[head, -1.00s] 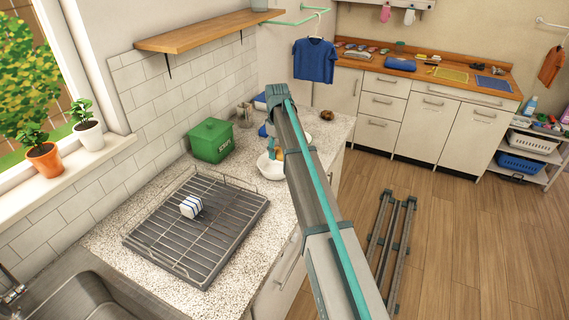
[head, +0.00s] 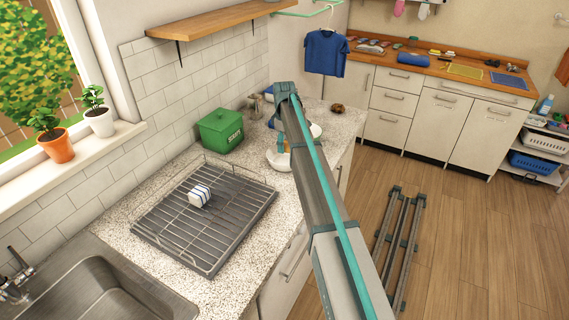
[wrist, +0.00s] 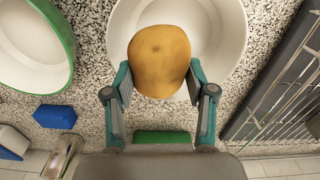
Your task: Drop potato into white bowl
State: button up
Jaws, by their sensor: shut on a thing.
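The potato (wrist: 159,60) is yellow-brown and rounded. My gripper (wrist: 159,90) is shut on it, with one finger on each side. In the wrist view the white bowl (wrist: 228,30) lies behind and below the potato, which covers part of its inside. In the head view the white bowl (head: 276,165) stands on the speckled counter, and my arm hides part of it. My gripper (head: 283,146) is small there, just above the bowl and largely hidden by my arm.
A second bowl with a green rim (wrist: 66,40) stands beside the white bowl. A wire dish rack (head: 205,220) and a green box (head: 220,132) are on the counter nearby. A small brown object (head: 337,107) lies near the counter's far edge. Blue items (wrist: 55,116) lie nearby.

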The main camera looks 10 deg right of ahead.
jog(key=shift+f, duration=0.55)
jog(key=o, duration=1.3)
notch_tip(320, 180, up, 12)
jog(key=shift+r, duration=0.1)
